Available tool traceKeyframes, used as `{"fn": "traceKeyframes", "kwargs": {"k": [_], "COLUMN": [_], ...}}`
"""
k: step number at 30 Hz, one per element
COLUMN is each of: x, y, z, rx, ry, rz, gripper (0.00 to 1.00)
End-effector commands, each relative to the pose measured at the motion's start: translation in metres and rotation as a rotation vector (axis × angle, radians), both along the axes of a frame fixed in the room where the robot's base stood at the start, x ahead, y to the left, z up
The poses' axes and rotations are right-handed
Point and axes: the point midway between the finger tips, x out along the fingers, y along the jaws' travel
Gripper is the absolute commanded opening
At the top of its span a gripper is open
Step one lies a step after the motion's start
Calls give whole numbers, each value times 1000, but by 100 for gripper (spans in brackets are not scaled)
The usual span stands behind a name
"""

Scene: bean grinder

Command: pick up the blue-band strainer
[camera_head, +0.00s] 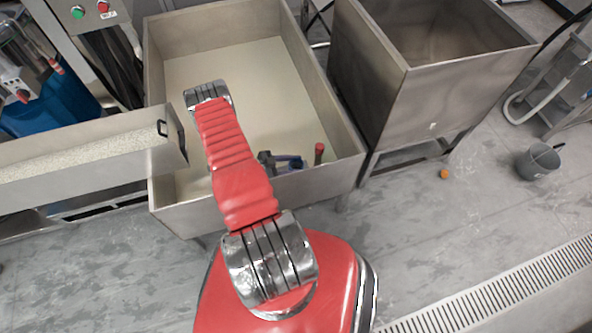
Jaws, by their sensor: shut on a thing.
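My red arm rises across the middle of the view and folds at its chrome elbow over the large steel bin (335,172). My gripper (268,161) is a small dark shape partly hidden behind the arm, low near the bin's front wall. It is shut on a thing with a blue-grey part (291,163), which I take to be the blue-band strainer. Its bowl and the fingertips are not clear. A short upright piece with a red top (319,152) stands just to the right; I cannot tell whether it belongs to the same thing.
The bin has a pale floor. A trough of pale grains (90,160) reaches its left side, near a blue container (45,105). A steel hopper (455,90) stands at the right. A grey bucket (538,161) and an orange ball (444,174) lie on the open floor.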

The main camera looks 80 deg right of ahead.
Motion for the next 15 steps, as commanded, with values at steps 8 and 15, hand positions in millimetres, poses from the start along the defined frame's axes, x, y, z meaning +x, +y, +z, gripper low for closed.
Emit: {"fn": "traceKeyframes", "kwargs": {"k": [8,15], "x": [0,0], "y": [0,-1], "z": [3,21], "rx": [-1,-2], "ry": [0,-1], "rz": [0,-1], "gripper": [20,20]}}
